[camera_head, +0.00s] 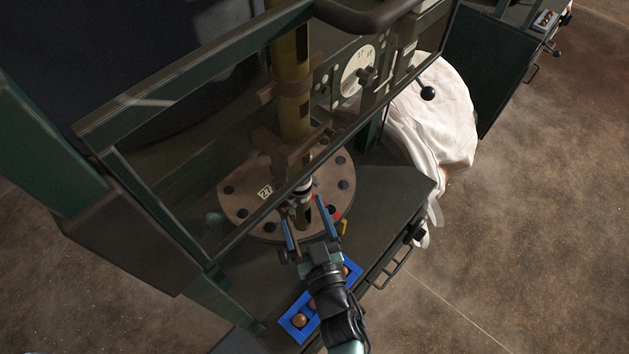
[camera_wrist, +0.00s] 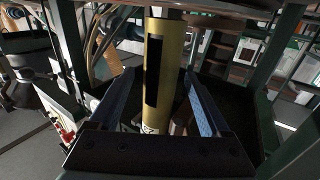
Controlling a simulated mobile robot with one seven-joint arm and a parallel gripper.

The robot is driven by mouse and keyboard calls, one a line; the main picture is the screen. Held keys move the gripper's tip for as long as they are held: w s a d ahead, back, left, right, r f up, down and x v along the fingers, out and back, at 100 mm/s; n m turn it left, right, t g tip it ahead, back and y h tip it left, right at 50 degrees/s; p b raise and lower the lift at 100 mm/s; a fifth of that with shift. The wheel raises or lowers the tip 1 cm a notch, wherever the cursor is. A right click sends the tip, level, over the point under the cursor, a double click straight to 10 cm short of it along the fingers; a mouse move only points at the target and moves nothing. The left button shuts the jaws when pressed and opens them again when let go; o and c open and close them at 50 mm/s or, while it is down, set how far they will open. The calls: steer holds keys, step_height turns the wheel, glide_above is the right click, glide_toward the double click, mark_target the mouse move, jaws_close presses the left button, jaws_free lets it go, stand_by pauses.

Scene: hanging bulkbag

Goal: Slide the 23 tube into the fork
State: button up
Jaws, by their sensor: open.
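A brass-yellow tube (camera_wrist: 157,75) with a dark slot stands upright between my fingers in the wrist view. A small label sits low on it, but I cannot read its number. My gripper (camera_wrist: 161,82) is open, with a gap on both sides of the tube. In the head view my gripper (camera_head: 302,207) reaches over a round brown flange, and a short part of a tube (camera_head: 305,217) shows between its blue fingers. Brown bracket arms (camera_head: 275,146) stand behind it, beneath a tall yellow column (camera_head: 290,80); I cannot tell which part is the fork.
The flange (camera_head: 233,205) has dark holes and a tag reading 27. A blue tray (camera_head: 292,330) with copper-coloured balls lies beside my wrist. A green frame bar (camera_head: 185,75) crosses above the work area. A white bag (camera_head: 450,110) hangs at the right.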

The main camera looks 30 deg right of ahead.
steer(key=s+a+b, duration=0.1)
steer(key=s+a, duration=0.1)
steer(key=s, duration=0.9)
steer(key=shift+s, duration=0.25)
